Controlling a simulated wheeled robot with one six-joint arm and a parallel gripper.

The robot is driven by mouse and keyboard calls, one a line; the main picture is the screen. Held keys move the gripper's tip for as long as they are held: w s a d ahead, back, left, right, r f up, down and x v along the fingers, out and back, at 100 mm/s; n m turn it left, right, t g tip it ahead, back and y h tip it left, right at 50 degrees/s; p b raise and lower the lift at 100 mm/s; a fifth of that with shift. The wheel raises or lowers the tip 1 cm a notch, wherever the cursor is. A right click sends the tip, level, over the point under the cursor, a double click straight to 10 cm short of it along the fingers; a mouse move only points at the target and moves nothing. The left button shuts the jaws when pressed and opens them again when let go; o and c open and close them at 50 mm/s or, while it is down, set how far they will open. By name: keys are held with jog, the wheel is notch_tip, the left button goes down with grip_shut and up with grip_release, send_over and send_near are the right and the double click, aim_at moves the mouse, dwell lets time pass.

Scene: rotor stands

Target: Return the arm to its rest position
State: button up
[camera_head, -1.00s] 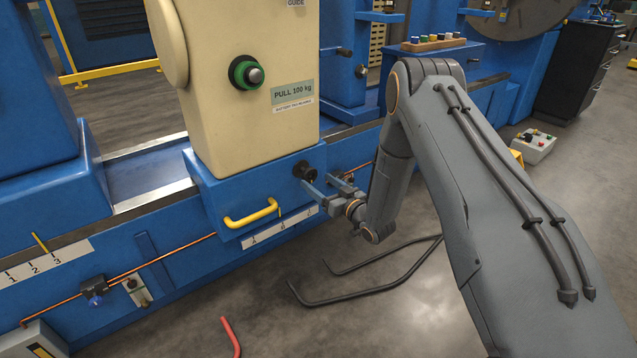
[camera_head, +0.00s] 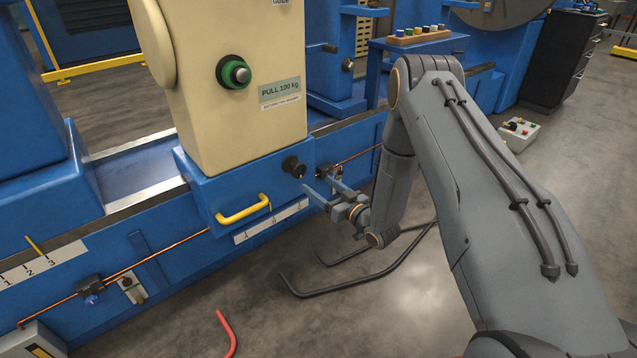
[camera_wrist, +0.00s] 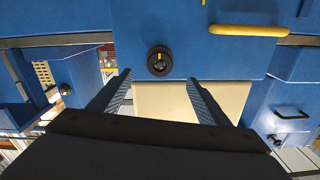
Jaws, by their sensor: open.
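My gripper (camera_head: 318,189) is open and empty, in front of the blue base of the cream machine housing (camera_head: 240,85). Its fingers point toward a black knob (camera_head: 293,167) on that base, with a small visible gap between fingertips and knob. In the wrist view the two fingers (camera_wrist: 158,85) stand wide apart, and the black knob (camera_wrist: 159,61) with a yellow mark shows beyond them, near the middle. My arm reaches in from the right of the head view, bent at the elbow.
A yellow handle (camera_head: 243,209) sits left of the knob and also shows in the wrist view (camera_wrist: 248,30). Dark bent bars (camera_head: 350,285) and a red bar (camera_head: 227,333) lie on the floor below. A control box (camera_head: 519,133) stands on open floor to the right.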

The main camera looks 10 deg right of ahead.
notch_tip(320, 180, up, 8)
jog(key=w+d+g+h, duration=0.2)
jog(key=g+h, duration=0.1)
jog(key=h, duration=0.2)
jog(key=s+d+r+m+g+h, duration=0.2)
jog(key=s+r+g+h, duration=0.1)
jog(key=s+r, duration=0.4)
jog(key=s+r+g, duration=0.3)
jog(key=s, duration=1)
jog(key=s+r+m+g+h, duration=0.1)
jog(key=s+r+g, duration=0.2)
jog(key=s, duration=0.9)
jog(key=s+r+g, duration=0.3)
jog(key=s, duration=1)
jog(key=d+r+m+h+p, duration=0.1)
jog(key=d+r+p, duration=0.5)
jog(key=p, duration=0.7)
jog(key=shift+w+r+m, duration=0.15)
jog(key=shift+r+m, duration=0.2)
jog(key=shift+m, duration=0.15)
